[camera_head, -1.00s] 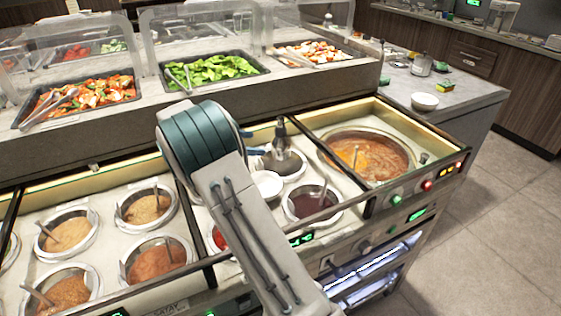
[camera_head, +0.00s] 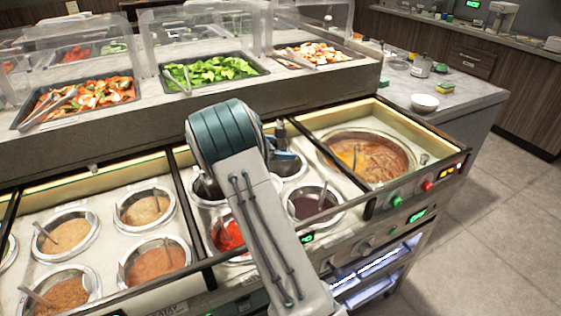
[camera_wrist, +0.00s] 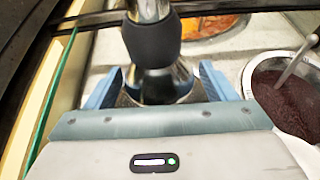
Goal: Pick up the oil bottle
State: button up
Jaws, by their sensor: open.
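The oil bottle (camera_wrist: 152,42) has a dark grip, a shiny metal neck and a rounded metal lower body. In the wrist view it stands between the two blue fingers of my gripper (camera_wrist: 158,88), which is open. A finger is on each side of its lower body; I cannot tell whether they touch it. In the head view the bottle's dark upper part (camera_head: 281,131) rises over the well just right of my arm. My gripper (camera_head: 283,154) shows there only as a blue finger in front of the bottle; the rest is hidden behind my arm.
A dark-sauce well (camera_head: 313,205) with a spoon lies just right of my gripper. A large soup pot (camera_head: 372,157) is farther right. A red-sauce well (camera_head: 229,236) is beside my arm. A raised ledge (camera_head: 300,92) with food trays runs behind.

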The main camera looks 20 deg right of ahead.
jog(key=c, duration=1.5)
jog(key=shift+r, duration=0.15)
